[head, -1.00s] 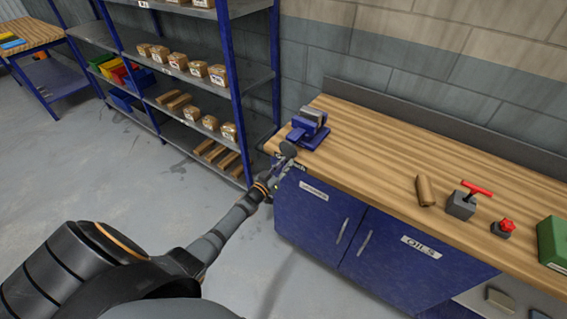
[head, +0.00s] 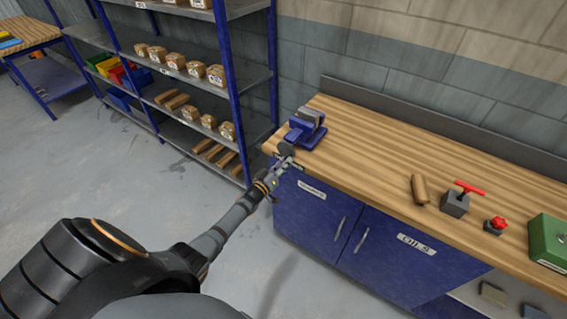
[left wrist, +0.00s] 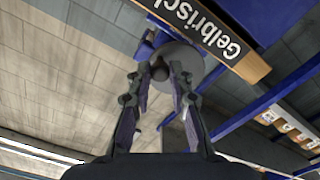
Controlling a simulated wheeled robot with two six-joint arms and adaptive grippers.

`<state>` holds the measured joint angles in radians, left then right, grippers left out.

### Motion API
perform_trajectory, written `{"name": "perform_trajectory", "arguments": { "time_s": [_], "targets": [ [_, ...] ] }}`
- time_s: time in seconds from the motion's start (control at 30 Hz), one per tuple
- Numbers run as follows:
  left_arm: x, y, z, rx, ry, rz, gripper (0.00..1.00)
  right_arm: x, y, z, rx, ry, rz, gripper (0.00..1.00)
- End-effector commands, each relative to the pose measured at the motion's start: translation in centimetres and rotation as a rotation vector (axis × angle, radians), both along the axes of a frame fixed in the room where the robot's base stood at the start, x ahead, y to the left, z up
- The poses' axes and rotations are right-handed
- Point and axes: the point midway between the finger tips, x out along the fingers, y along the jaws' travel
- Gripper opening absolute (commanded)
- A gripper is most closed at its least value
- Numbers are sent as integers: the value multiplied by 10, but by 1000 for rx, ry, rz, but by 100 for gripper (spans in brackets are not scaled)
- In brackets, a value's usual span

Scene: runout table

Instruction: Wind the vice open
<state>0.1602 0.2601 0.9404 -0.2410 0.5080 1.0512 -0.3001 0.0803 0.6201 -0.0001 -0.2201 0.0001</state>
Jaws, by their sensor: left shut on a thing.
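The blue vice (head: 307,128) with grey jaws stands on the left end of the wooden bench top. A round dark grey part (head: 285,149) sits at its front, just past the bench edge. My left gripper (head: 282,160) is at this part, in front of the vice. In the left wrist view the fingers of my left gripper (left wrist: 160,80) close on a small dark knob in front of the grey disc (left wrist: 182,62). Some blue of the vice (left wrist: 145,48) shows behind the disc. The gap between the vice jaws is too small to judge. My right gripper is not in view.
The bench top (head: 365,140) also bears a brown cylinder (head: 419,190), a grey block with a red T-handle (head: 456,203), a red knob (head: 495,223) and a green box (head: 550,240). A shelf rack (head: 240,90) stands to the left. The floor (head: 110,165) is clear.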

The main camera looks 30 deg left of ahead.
Motion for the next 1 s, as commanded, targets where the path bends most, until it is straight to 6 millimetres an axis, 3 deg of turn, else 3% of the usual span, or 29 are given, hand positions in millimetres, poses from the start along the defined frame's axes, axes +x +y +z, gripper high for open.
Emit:
{"name": "perform_trajectory", "arguments": {
  "time_s": [0.13, 0.17, 0.27, 0.57, 0.83, 1.0],
  "targets": [
    [2, 0, 4, 3, -10, -2, 0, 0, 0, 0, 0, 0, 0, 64],
    [2, 0, 4, 3, -10, -2, 24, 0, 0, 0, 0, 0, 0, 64],
    [2, 0, 3, 3, -7, -1, 38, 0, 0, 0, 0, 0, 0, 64],
    [0, 0, 0, 28, -4, -1, 38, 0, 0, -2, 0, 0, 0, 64],
    [0, -1, -3, 510, -43, 0, 38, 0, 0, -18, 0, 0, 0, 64],
    [0, -1, -1, 608, -48, 0, 38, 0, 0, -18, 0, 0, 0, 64]
  ]
}}
